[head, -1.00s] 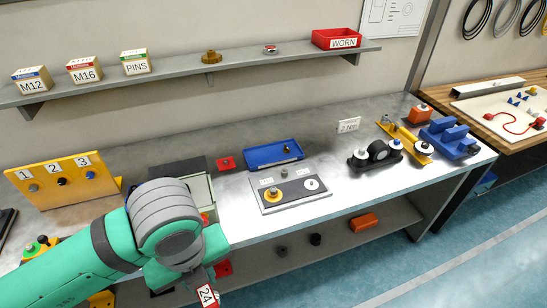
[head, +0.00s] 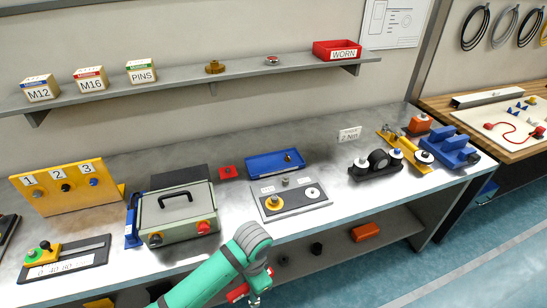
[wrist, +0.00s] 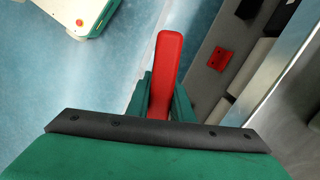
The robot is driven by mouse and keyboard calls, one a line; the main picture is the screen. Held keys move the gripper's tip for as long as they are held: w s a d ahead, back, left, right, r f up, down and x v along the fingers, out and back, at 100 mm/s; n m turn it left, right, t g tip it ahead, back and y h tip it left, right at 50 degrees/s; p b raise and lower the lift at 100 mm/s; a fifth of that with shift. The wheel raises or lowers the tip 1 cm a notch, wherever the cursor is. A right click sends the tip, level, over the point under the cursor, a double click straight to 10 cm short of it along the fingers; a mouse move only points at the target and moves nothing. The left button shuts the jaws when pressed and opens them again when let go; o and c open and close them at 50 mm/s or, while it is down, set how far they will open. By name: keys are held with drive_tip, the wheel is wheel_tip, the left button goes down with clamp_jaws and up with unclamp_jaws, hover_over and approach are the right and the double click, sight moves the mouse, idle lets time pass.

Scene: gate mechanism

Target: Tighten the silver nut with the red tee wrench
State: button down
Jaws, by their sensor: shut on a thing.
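My gripper (head: 262,286) is low in front of the bench's front edge in the head view, partly hidden by my arm. It is shut on a red tee wrench (head: 238,293). In the wrist view, the wrench's red bar (wrist: 168,65) stands up between the fingers; its other end is hidden. A grey plate (head: 297,208) on the bench holds a yellow ring (head: 284,198) with a grey nut-like piece (head: 275,201) in it, and a white disc (head: 312,193). A small grey piece (head: 285,182) is at its back edge. Which of these is the silver nut is too small to tell.
A grey-green case (head: 178,217) stands left of the plate, a blue tray (head: 262,165) behind it. Black rollers (head: 377,165) and a blue block (head: 452,150) are to the right. A lower shelf (head: 340,255) holds an orange block (head: 365,232). Open floor lies in front.

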drive_tip(key=w+d+f+n, duration=0.2)
drive_tip(key=f+n, duration=0.3)
drive_tip(key=f, duration=0.3)
drive_tip(key=w+d+f+n, duration=0.3)
drive_tip(key=f+n, duration=0.3)
drive_tip(key=f, duration=0.2)
drive_tip(key=shift+w+f+n+g+h, duration=0.2)
drive_tip(key=shift+f+n+g+h, duration=0.1)
drive_tip(key=shift+f+g+h, duration=0.1)
drive_tip(key=shift+s, duration=0.1)
drive_tip(key=shift+d+f, duration=0.1)
